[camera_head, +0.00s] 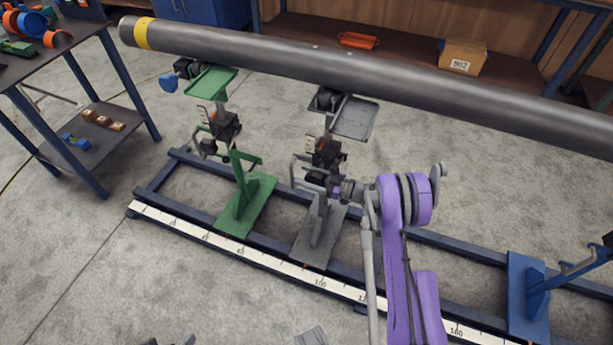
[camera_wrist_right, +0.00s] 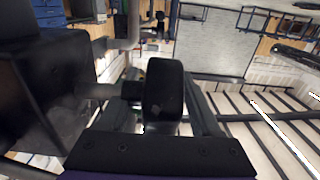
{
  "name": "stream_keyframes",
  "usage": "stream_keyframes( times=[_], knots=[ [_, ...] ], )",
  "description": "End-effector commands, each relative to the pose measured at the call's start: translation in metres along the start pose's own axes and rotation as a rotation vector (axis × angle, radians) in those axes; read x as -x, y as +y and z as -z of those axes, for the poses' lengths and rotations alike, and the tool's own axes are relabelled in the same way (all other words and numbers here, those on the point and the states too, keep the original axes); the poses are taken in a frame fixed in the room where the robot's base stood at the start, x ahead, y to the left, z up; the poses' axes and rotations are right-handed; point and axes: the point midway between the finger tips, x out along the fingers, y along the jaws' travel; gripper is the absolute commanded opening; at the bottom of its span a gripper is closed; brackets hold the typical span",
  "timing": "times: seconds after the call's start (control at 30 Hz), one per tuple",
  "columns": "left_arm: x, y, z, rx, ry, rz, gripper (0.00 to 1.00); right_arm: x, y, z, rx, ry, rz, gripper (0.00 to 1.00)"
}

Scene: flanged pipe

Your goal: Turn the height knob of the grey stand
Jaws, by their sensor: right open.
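The grey stand (camera_head: 318,232) stands on the floor rails, with a black clamp block (camera_head: 326,152) on its post and a tray on top. My right gripper (camera_head: 328,184) is at the post, just below the block. In the right wrist view the height knob (camera_wrist_right: 163,92) is a black rounded disc, on a short shaft from a dark block (camera_wrist_right: 60,85). The knob lies between the dark fingers of my right gripper (camera_wrist_right: 165,112), which are open around it. Whether they touch it is unclear. My left gripper is not clearly seen.
A long grey pipe (camera_head: 350,68) with a yellow band runs above the stands. A green stand (camera_head: 243,205) is close on the left, a blue stand (camera_head: 527,295) farther right. A scale strip (camera_head: 240,250) runs along the front rail. A work table (camera_head: 65,125) is at left.

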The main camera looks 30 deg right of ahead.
Motion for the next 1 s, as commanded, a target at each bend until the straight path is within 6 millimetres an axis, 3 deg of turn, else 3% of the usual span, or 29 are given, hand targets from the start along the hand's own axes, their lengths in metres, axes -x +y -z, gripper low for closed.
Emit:
stream_keyframes(
  times=[0.07, 0.37, 0.73, 1.0],
  knots=[
    [0.000, 0.000, 0.000, 0.000, 0.000, 0.000, 1.00, 0.000, 0.000, 0.000, 0.000, 0.000, 0.000, 0.54],
    [0.000, 0.000, 0.000, 0.000, 0.000, 0.000, 1.00, 0.000, 0.000, 0.000, 0.000, 0.000, 0.000, 0.00],
    [-0.004, 0.000, -0.002, 0.000, -0.002, 0.000, 1.00, 0.001, 0.000, -0.001, -0.001, 0.028, 0.001, 0.00],
    [-0.025, 0.000, -0.008, 0.000, -0.009, 0.000, 1.00, 0.002, 0.000, 0.000, -0.001, 0.173, 0.001, 0.00]
  ],
)
